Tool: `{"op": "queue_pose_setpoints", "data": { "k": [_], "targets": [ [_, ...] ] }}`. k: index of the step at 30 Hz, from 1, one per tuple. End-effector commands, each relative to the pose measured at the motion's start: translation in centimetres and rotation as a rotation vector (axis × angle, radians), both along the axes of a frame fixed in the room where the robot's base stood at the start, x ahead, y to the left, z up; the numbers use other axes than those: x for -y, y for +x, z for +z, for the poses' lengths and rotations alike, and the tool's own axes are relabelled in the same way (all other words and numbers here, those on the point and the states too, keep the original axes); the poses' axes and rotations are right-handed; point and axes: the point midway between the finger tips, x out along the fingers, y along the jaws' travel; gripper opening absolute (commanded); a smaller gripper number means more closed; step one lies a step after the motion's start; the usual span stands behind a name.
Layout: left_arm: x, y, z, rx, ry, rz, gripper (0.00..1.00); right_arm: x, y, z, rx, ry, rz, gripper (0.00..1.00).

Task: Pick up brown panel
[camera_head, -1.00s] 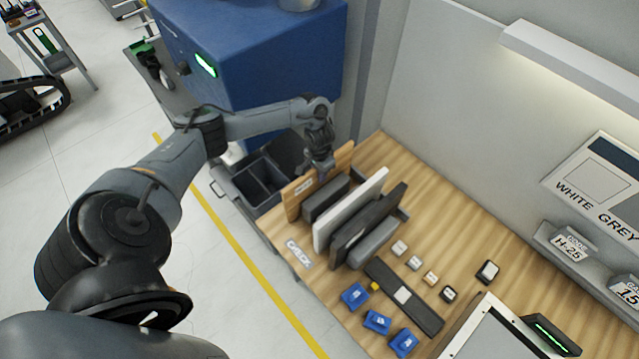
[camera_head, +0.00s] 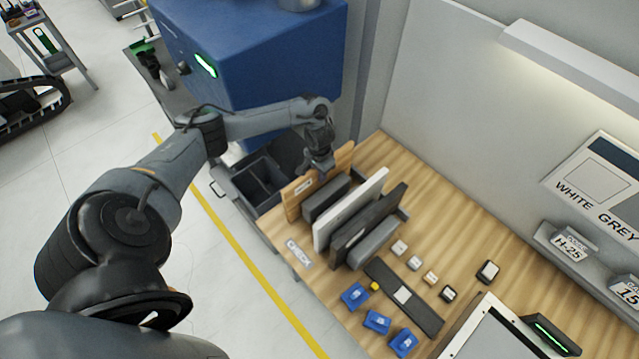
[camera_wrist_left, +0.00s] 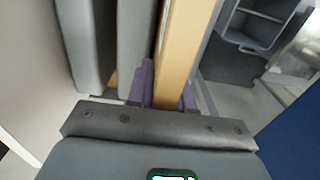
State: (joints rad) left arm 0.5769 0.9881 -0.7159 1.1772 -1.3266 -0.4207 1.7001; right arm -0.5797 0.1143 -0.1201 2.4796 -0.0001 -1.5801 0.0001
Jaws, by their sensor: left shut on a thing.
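The brown panel (camera_head: 294,203) stands upright at the left end of the row of panels on the wooden bench. My left gripper (camera_head: 318,172) reaches down onto its top edge from above. In the left wrist view the brown panel (camera_wrist_left: 177,50) runs between the two purple fingers of my left gripper (camera_wrist_left: 168,88), which is shut on it. Part of the panel's top edge is hidden by the gripper in the head view. My right gripper is out of view.
Dark grey, white and black panels (camera_head: 352,213) stand close beside the brown one. A grey bin (camera_head: 238,200) stands on the left of the bench. Blue blocks (camera_head: 377,321) and small samples lie towards the front. A blue machine (camera_head: 255,55) is behind the arm.

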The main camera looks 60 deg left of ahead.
Motion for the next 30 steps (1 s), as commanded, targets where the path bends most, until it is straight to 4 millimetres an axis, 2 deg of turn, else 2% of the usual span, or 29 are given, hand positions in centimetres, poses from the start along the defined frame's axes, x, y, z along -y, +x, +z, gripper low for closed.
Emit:
{"op": "queue_pose_setpoints", "data": {
  "k": [17, 23, 29, 30],
  "targets": [
    [0.0, 0.1, 0.9, 0.003, 0.0, 0.0, 0.0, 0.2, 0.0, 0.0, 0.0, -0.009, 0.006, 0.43],
    [-0.1, 0.2, 2.8, 0.005, 0.001, -0.001, 0.0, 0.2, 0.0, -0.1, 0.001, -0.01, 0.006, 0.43],
    [-0.1, 0.2, 5.9, 0.006, 0.001, -0.001, 0.0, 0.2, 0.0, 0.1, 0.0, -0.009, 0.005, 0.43],
    [-0.1, 0.2, 7.1, 0.007, 0.002, -0.002, 0.0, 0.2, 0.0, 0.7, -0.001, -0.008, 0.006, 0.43]
  ]
}}
